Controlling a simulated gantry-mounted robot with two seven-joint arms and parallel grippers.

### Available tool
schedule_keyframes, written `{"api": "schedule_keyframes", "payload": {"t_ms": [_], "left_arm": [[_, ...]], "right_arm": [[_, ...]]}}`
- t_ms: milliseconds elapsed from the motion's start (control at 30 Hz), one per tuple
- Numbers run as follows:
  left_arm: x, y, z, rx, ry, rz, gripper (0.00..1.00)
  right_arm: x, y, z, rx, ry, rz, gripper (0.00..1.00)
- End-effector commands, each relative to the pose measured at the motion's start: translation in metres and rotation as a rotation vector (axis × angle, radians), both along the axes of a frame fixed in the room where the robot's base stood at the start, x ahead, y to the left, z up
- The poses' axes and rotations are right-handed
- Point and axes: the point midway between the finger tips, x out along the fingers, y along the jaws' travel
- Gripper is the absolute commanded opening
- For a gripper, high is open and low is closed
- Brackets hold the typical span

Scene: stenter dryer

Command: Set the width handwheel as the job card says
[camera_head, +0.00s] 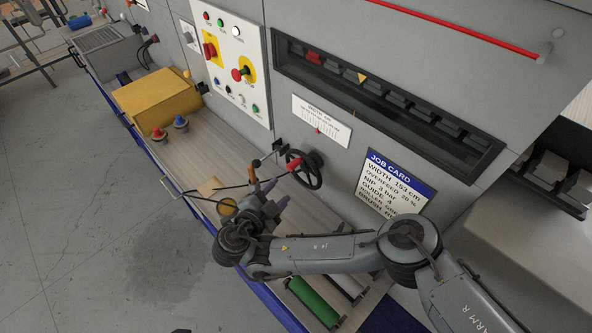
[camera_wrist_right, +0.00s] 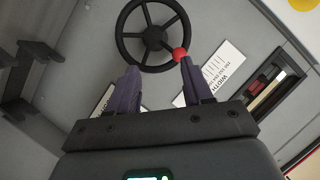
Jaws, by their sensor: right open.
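The black width handwheel (camera_head: 317,181) is on the grey machine wall, with a red knob (camera_head: 293,164) on its rim. In the right wrist view the spoked handwheel (camera_wrist_right: 153,37) faces me and its red knob (camera_wrist_right: 179,54) shows by the right fingertip. My right gripper (camera_head: 277,192) is open, just in front of the wheel; its fingers (camera_wrist_right: 160,68) do not enclose the knob, and contact is unclear. The job card (camera_head: 398,187) reads a width of 152 or 157 cm, last digit unclear. A white scale plate (camera_head: 320,121) with a red pointer hangs above the wheel. My left gripper is out of view.
A control panel (camera_head: 227,65) with buttons and red switches is up left of the wheel. A yellow box (camera_head: 155,98) and red and blue knobs stand on the ledge. A green roller (camera_head: 313,302) lies below my arm. Open floor lies at left.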

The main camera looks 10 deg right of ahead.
Motion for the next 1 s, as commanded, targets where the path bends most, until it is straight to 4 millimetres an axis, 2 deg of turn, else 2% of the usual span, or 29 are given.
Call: {"api": "schedule_keyframes", "payload": {"t_ms": [100, 233, 700, 1000], "left_arm": [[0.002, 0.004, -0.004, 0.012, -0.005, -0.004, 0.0], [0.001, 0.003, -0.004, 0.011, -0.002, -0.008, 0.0], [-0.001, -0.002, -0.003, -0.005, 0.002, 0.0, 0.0], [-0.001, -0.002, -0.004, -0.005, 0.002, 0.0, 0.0]], "right_arm": [[0.013, -0.001, 0.019, 0.0, -0.043, 0.0, 0.5], [0.023, -0.005, 0.025, 0.0, -0.057, -0.002, 0.5], [0.078, -0.043, 0.005, 0.001, -0.054, -0.003, 0.5], [0.099, -0.056, -0.001, 0.001, -0.054, 0.0, 0.5]]}}
